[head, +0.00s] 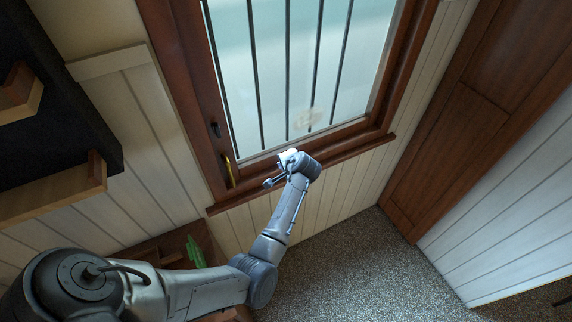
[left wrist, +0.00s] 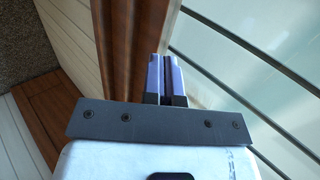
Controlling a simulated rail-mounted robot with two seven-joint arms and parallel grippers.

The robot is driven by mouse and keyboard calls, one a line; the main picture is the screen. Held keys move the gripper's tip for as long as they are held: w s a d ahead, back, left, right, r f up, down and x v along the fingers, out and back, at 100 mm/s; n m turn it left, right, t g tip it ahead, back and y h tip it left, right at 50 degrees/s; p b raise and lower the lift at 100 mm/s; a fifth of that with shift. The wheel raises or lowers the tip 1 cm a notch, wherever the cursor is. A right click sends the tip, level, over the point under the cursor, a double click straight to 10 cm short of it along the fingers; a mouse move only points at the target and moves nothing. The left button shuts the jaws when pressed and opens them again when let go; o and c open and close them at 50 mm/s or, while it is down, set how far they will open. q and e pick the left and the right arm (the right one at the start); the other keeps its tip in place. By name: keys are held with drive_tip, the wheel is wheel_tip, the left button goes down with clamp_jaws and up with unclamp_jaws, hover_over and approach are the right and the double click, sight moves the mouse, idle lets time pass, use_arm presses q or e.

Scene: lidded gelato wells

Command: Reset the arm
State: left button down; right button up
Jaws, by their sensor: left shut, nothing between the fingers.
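My left arm (head: 285,212) comes in from the lower left in the head view and stretches up toward the window. Its wrist end is close to the window sill, and the fingers there are too small to make out. In the left wrist view my left gripper (left wrist: 166,58) shows its two bluish fingers side by side, shut with nothing held. Beyond the fingers are the brown wooden window frame (left wrist: 127,50) and the glass. I cannot tell whether the fingers touch the frame. My right gripper is in neither view.
The barred window (head: 290,70) has a wooden sill (head: 350,148) and a yellow handle (head: 229,172). Dark shelving (head: 60,120) stands at the left. A green object (head: 195,252) lies low by a brown wooden piece. A wooden door (head: 450,140) is at right. The speckled floor (head: 370,270) is clear.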

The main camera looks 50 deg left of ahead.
use_arm(q)
drive_tip(key=shift+v, duration=1)
